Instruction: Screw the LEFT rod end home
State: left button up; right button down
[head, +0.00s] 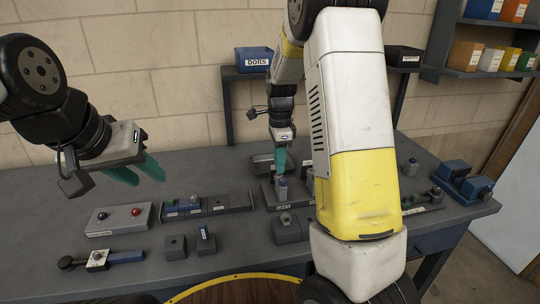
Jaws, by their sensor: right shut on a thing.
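My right gripper (280,170) points straight down at the middle of the bench, its teal fingers shut on a small grey-blue piece, seemingly the left rod end (281,190). This piece stands upright over a dark holder (268,197) with a white label that seems to read LEFT. The fingers cover its top, and I cannot tell how deep it sits. My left gripper (138,172) hangs above the left of the bench. Its two teal fingers are apart with nothing between them.
A grey block with a red and a dark knob (119,218), a labelled tray (205,206) and small dark blocks (175,247) lie left of the holder. A blue bolts bin (254,60) stands on the shelf behind. My large yellow-white arm link hides the bench right of centre.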

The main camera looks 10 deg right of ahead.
jog(key=n, duration=0.4)
jog(key=shift+n, duration=0.4)
jog(key=shift+n, duration=0.5)
jog(key=n, duration=0.4)
jog(key=shift+f, duration=0.1)
jog(key=shift+n, duration=0.3)
jog(key=n, duration=0.4)
jog(key=shift+n, duration=0.4)
jog(key=n, duration=0.5)
